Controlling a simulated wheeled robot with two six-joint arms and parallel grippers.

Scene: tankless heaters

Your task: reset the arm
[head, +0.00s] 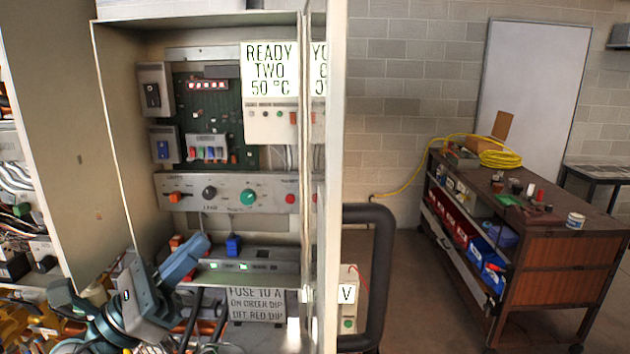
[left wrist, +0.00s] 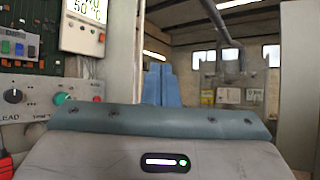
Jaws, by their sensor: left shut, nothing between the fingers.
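My left gripper (head: 203,243) comes in from the lower left. Its blue-grey fingers are shut with nothing between them, in front of the lower left part of the open control cabinet (head: 125,130). The shut blue fingers also show in the left wrist view (left wrist: 161,85), to the right of the cabinet panel (left wrist: 45,85). In the head view the fingertips are just left of a small blue block (head: 233,246) and near an orange one (head: 175,242). I cannot tell whether they touch anything. My right gripper is in neither view.
The cabinet holds a grey knob panel (head: 225,193), a green circuit board (head: 215,115) and a READY display (head: 269,70). Its side wall is close to the arm. A workbench (head: 560,255) with a yellow cable (head: 500,159) stands right, with open floor before it.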

